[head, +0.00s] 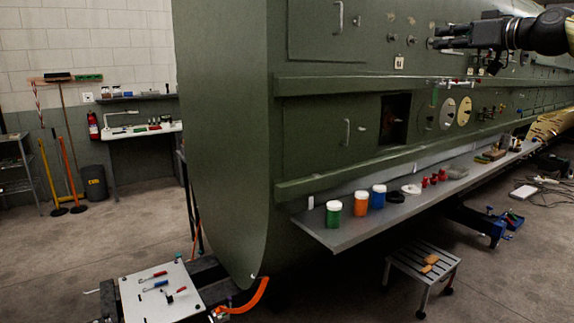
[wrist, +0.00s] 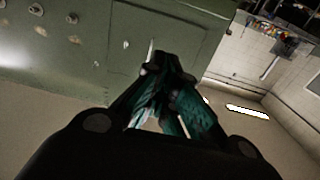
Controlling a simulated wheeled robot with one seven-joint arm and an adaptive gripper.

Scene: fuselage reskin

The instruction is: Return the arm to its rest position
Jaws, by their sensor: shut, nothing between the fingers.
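My gripper (head: 436,37) is at the upper right of the head view, on my dark arm, in front of the upper part of the green fuselage (head: 225,130). Its fingers point left and nothing is held between them. In the wrist view the gripper (wrist: 165,62) is seen from behind, with its fingertips together. Past the fingertips the green fuselage panel (wrist: 112,45) shows tilted, with a pale handle on it. The fingers look clear of the panel.
A grey shelf (head: 340,236) along the fuselage carries green, orange and blue jars and small parts. A step stool (head: 424,262) stands below. A white tool board (head: 162,300) is at the lower left. Open floor (head: 130,225) lies left of the fuselage.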

